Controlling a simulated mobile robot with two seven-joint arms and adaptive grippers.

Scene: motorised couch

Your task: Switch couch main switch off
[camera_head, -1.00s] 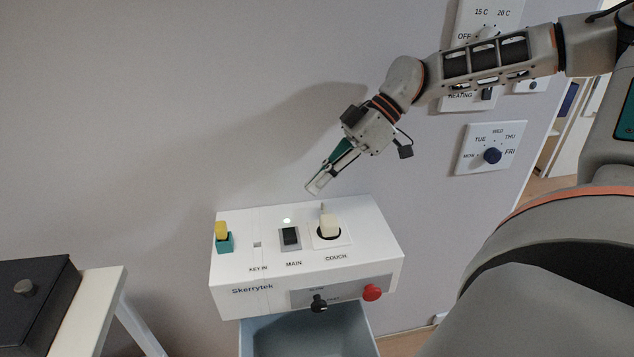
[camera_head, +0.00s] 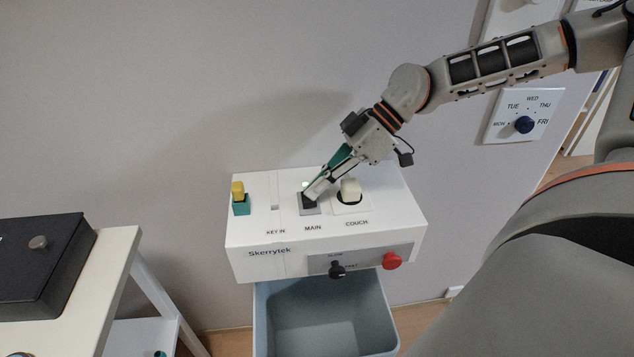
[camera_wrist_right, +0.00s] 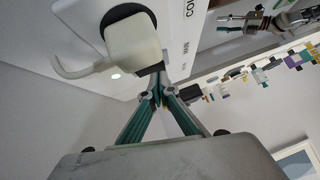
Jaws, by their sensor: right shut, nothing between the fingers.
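The main switch (camera_head: 309,206) is a dark rocker on a grey plate above the label MAIN, on top of the white Skerrytek control box (camera_head: 250,236). My right gripper (camera_head: 309,195) is shut and empty, with its fingertips at the switch, covering part of it. I cannot tell whether they press on it. In the right wrist view the closed fingertips (camera_wrist_right: 166,88) are close to the box face, and the switch is mostly hidden. A small lit lamp (camera_wrist_right: 116,75) shows there beside the white plug.
The white couch plug (camera_head: 350,190) sits just right of the switch. A yellow and teal key piece (camera_head: 239,198) stands at the left. A black knob (camera_head: 338,270) and red button (camera_head: 392,261) are on the front. A grey bin (camera_head: 270,315) is below.

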